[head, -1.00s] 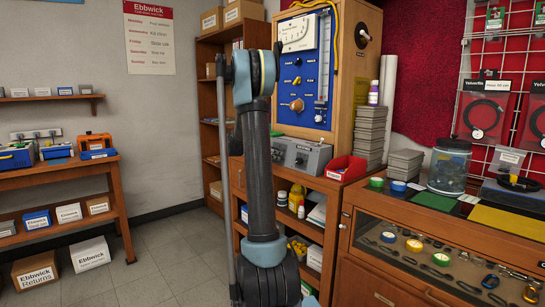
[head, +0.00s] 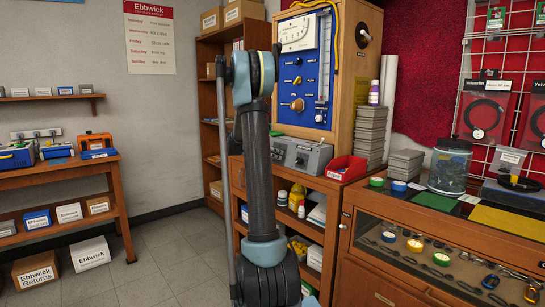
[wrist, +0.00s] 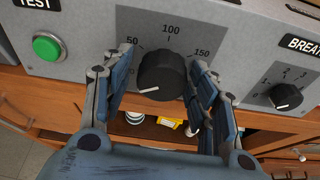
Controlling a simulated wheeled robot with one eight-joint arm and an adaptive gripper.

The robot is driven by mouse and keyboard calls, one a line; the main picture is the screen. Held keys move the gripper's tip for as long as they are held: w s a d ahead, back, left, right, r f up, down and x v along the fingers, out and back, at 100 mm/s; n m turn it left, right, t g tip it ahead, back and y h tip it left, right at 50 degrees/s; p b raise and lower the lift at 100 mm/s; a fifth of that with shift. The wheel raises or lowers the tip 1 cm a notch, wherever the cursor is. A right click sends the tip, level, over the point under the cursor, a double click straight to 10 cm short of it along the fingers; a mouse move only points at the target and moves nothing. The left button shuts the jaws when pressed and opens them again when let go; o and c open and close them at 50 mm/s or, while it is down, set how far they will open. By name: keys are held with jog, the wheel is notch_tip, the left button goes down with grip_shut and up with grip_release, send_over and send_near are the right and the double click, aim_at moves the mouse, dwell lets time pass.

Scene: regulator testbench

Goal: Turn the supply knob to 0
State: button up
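The grey control box (head: 305,157) stands on the wooden bench, partly behind my arm in the head view. In the wrist view, a black round knob (wrist: 163,77) sits in the middle of the box's face, under a scale reading 50, 100 and 150. Its white pointer line points to the lower left. My gripper (wrist: 160,66) is open, with one finger on each side of this knob and narrow gaps showing. In the head view my gripper is hidden behind my arm.
A green button (wrist: 47,46) under a TEST label is left of the knob. A smaller knob (wrist: 286,96), under a label starting BREA, is to the right. A red bin (head: 346,168) stands right of the box. A blue gauge panel (head: 304,70) rises behind it.

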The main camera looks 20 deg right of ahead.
dwell(0.3)
jog(key=v, duration=1.2)
jog(key=s+a+f+m+g+y, duration=0.15)
jog(key=s+m, duration=0.25)
jog(key=s, duration=0.5)
jog(key=s+a+f+m+y, duration=0.2)
jog(key=s+f+m, duration=0.1)
jog(key=s, duration=0.5)
jog(key=s+a+f+m+y, duration=0.2)
jog(key=s+m, duration=0.2)
jog(key=s, duration=0.5)
jog(key=s+a+f+m+y, duration=0.3)
jog(key=s+a+f+m, duration=0.2)
jog(key=s, duration=0.6)
jog(key=s+a+f+m+g+y, duration=0.1)
jog(key=s+a+f+m+y, duration=0.3)
jog(key=s+a+f, duration=0.3)
jog(key=s+f+m, duration=0.1)
jog(key=s+f, duration=0.2)
jog(key=s, duration=0.2)
jog(key=shift+f, duration=0.25)
